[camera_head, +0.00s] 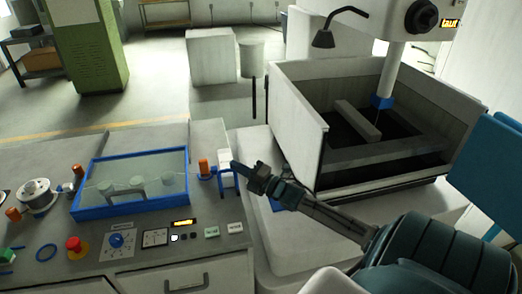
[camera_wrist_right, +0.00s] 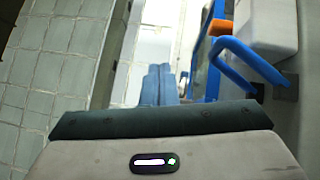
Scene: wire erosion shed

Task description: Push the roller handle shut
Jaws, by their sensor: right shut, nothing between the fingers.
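The roller handle appears to be the bent blue lever (camera_head: 221,172) at the right end of the control bench, by a small white block (camera_head: 226,157). An orange knob (camera_head: 204,167) stands just left of it. My right gripper (camera_head: 238,168) is shut and empty, close to the lever's right side in the head view. In the wrist view its fingers (camera_wrist_right: 157,85) are left of the lever; contact cannot be told. My left gripper is not in view.
A blue-framed clear cover (camera_head: 130,180) lies on the bench left of the lever. A red button (camera_head: 75,247) and a blue dial (camera_head: 117,241) sit in front. The machine's open tank (camera_head: 298,115) stands right of the gripper. Floor shows behind the bench.

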